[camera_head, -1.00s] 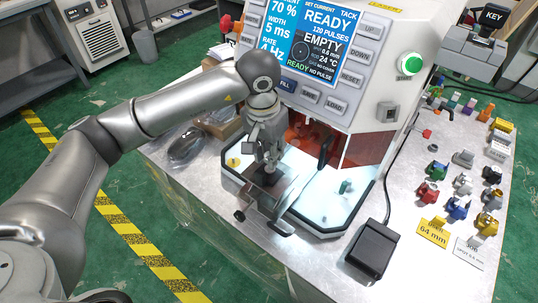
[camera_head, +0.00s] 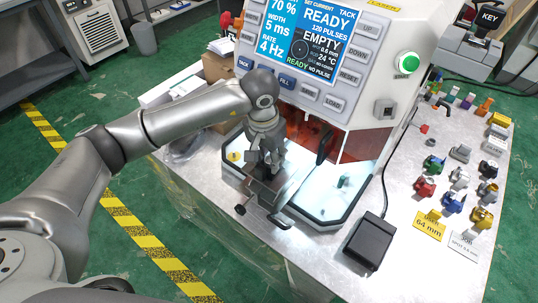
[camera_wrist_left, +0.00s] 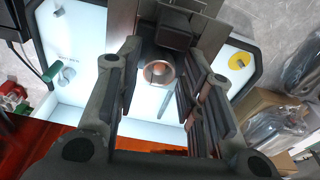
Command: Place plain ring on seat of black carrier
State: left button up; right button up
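In the head view this left gripper (camera_head: 264,172) points down over the dark slide fixture (camera_head: 258,190) at the machine's front; the ring is hidden there. A black block (camera_wrist_left: 172,27) stands beside the ring; I cannot tell whether it is the black carrier. A small black part (camera_head: 488,170) stands among the coloured ones at right. My right gripper is not in view.
The welding machine (camera_head: 345,85) stands behind the gripper, with a white tray (camera_head: 325,200) around the fixture. A black pedal (camera_head: 370,242) lies at the table's front. Several coloured holders (camera_head: 452,204) and a yellow label (camera_head: 429,225) fill the right side.

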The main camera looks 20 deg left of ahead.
pick_arm(q)
jog(key=shift+o, duration=0.2)
jog(key=shift+r, duration=0.5)
notch_tip(320, 180, up, 11)
jog(key=s+b, duration=0.1)
jog(key=b, duration=0.2)
jog(key=shift+s+a+r+b, duration=0.15)
jog(key=shift+s+a+b, duration=0.05)
jog(key=shift+a+b, duration=0.1)
